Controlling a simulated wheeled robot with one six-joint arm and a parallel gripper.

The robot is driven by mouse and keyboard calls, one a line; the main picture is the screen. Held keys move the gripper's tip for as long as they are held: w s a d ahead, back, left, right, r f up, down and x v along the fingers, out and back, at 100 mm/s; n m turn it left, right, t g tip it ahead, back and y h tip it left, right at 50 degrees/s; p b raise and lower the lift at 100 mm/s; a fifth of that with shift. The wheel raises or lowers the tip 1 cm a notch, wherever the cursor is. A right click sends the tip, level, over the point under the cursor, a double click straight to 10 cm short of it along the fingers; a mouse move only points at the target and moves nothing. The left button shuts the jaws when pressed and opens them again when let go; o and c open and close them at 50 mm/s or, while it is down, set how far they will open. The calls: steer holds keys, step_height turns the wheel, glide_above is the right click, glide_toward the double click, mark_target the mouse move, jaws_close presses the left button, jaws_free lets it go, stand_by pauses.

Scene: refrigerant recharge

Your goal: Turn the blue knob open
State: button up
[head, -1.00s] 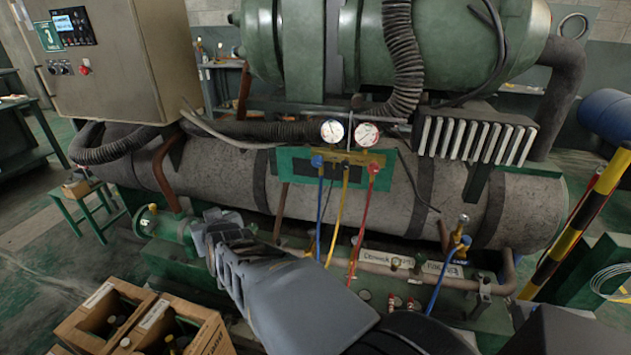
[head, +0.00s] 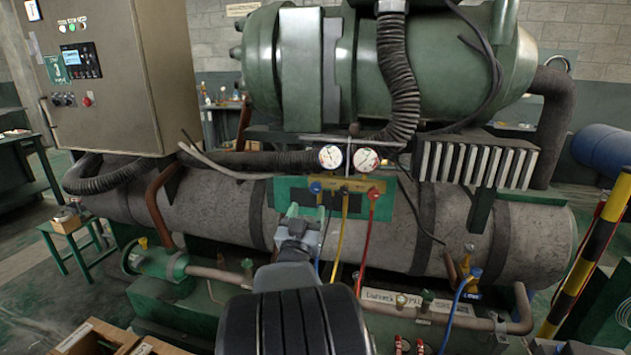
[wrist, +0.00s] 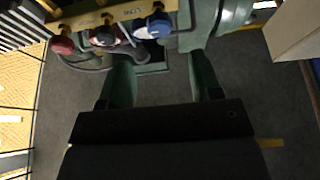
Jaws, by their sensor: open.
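The blue knob (head: 316,188) is at the left end of the gauge manifold on a green panel (head: 280,192). In the wrist view, the blue knob (wrist: 153,27) is just beyond my fingertips, upper middle. My gripper (head: 306,212) is below and slightly left of the knob in the head view, pointing at the panel. In the wrist view, my gripper (wrist: 160,62) has its two green fingers apart with nothing between them. The knob appears clear of both fingers. The red knob (head: 374,194) is at the manifold's right end.
Two round gauges, left (head: 330,157) and right (head: 365,159), stand above the manifold. A yellow hose (head: 341,228) and a red hose (head: 367,238) hang below it. A ribbed black hose (head: 398,75) runs above. A grey control cabinet (head: 115,75) stands at left.

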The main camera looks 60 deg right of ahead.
mark_target(315, 189)
steer(key=p+x, duration=0.1)
steer(key=x, duration=0.8)
steer(key=shift+f, duration=0.1)
steer(key=c, duration=0.9)
